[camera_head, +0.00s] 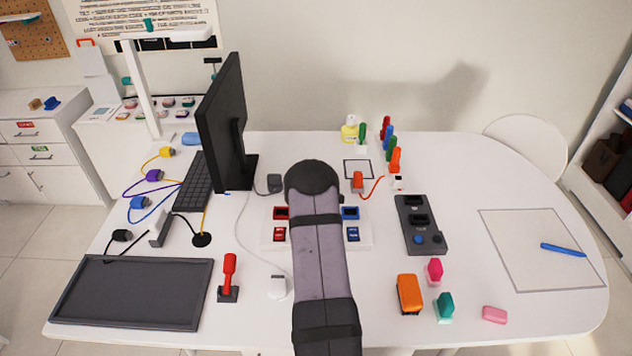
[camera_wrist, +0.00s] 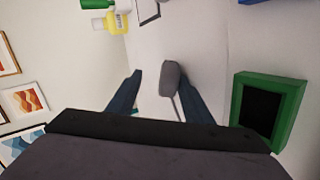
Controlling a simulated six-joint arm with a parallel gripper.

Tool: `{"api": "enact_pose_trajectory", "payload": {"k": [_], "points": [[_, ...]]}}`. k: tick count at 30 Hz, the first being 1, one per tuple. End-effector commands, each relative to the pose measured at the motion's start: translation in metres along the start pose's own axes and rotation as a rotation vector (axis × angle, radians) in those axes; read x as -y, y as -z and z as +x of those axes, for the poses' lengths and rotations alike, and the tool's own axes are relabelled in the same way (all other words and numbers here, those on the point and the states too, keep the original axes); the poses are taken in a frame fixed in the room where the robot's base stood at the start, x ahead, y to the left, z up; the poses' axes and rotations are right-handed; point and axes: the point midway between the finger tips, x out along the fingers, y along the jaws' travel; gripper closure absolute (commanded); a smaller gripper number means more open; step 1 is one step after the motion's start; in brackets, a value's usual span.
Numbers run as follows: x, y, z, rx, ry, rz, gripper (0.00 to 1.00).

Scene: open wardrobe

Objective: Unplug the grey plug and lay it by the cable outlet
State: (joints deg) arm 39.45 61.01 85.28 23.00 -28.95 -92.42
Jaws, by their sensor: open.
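A dark grey plug (camera_head: 274,183) stands on the desk beside the monitor's foot, its cable running off left. In the wrist view a grey plug-shaped block (camera_wrist: 170,78) with a thin cable shows between my open fingers, close to the right one; I cannot tell whether the fingers touch it. It looks like the same plug, apart from the green-framed socket (camera_wrist: 268,108). My gripper (camera_wrist: 160,72) is open; in the head view my own arm hides its fingers. The black round cable outlet (camera_head: 201,239) lies left on the desk, with cables passing through it.
The socket board (camera_head: 371,240) shows red and blue sockets; my arm hides its middle. The monitor (camera_head: 222,120) and keyboard (camera_head: 189,182) stand left. A white plug (camera_head: 277,287), red lever (camera_head: 229,275) and dark tray (camera_head: 131,292) are nearer. A red plug (camera_head: 358,182) sits right.

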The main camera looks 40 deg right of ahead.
Motion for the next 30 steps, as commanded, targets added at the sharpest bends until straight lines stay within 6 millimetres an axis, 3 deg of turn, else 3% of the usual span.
{"api": "enact_pose_trajectory", "payload": {"k": [1, 2, 30], "points": [[0.011, -0.001, -0.003, 0.003, 0.029, -0.003, 0.46], [0.01, -0.001, -0.004, 0.003, 0.029, -0.003, 0.46], [-0.035, 0.008, -0.059, 0.001, 0.013, -0.001, 0.46]]}}
